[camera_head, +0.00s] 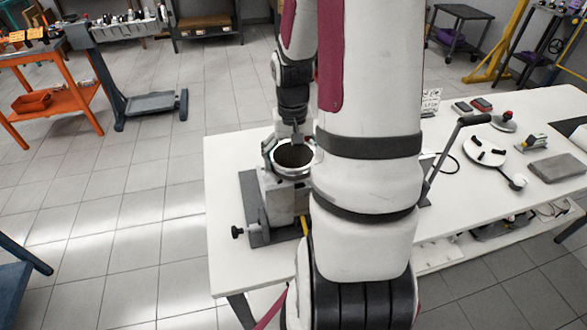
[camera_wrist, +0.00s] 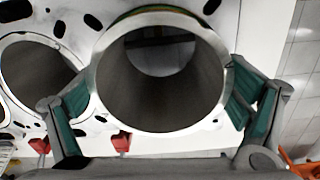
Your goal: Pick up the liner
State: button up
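The liner (camera_wrist: 103,80) is a grey metal cylinder with a bright rim, seen from above in the wrist view. It shows as a pale ring with a dark bore in the head view (camera_head: 293,174), at the top of the engine block (camera_head: 283,205). My gripper (camera_wrist: 160,92) straddles it, with green pads against its outer wall on both sides. The gripper also shows at the ring in the head view (camera_head: 290,150). I cannot tell whether the liner sits in the block or is slightly raised. My arm hides part of the block.
A second open bore (camera_wrist: 35,75) lies left of the liner. The white table (camera_head: 228,155) holds a round plate with dark pegs (camera_head: 486,151), a grey slab (camera_head: 557,168) and small tools at right. An orange cart (camera_head: 75,100) stands on the floor at left.

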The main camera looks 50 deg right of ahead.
jog(key=shift+r, duration=0.1)
notch_tip(320, 180, up, 21)
jog(key=p, duration=0.6)
jog(key=shift+p, duration=0.3)
dwell(1.6)
